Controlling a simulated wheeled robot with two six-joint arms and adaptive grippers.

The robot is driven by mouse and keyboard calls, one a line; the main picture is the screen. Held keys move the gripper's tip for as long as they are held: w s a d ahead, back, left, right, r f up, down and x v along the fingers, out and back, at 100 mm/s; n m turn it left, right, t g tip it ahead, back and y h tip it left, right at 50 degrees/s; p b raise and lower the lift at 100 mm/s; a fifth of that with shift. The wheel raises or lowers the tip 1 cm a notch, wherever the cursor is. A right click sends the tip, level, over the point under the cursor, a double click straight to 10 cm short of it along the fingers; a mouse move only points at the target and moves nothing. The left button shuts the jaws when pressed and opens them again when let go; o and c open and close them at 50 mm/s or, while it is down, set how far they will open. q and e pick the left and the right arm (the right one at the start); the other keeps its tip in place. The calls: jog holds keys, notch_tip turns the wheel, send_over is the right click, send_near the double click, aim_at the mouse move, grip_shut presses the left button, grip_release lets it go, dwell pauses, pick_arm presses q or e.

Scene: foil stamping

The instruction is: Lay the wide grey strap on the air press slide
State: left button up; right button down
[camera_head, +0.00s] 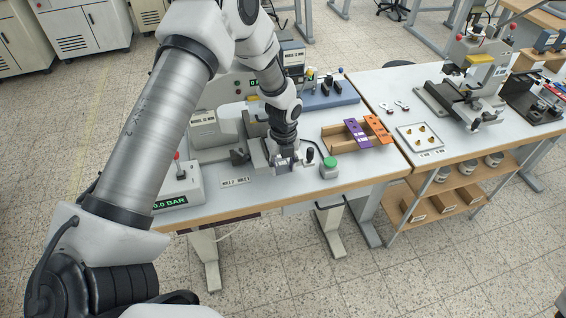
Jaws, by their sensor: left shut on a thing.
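My left gripper (286,163) points down at the front of the air press (232,130), over its slide area. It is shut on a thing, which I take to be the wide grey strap. The strap blends in with the grey fingers and press parts, so I cannot make out its outline or whether it touches the slide. The slide is mostly hidden by my gripper and wrist. My right gripper is not in view.
A green button (330,163) stands just right of the gripper. A wooden rack (338,137) holds a purple strap (357,132) and an orange strap (378,129). A pressure display box (177,190) stands at front left. A second bench (398,82) lies right.

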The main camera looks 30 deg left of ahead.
pick_arm(q)
jog(key=shift+w+a+f, duration=0.1)
jog(key=shift+w+a, duration=0.1)
jog(key=shift+a, duration=0.1)
dwell(0.7)
jog(key=o, duration=1)
notch_tip(320, 180, up, 12)
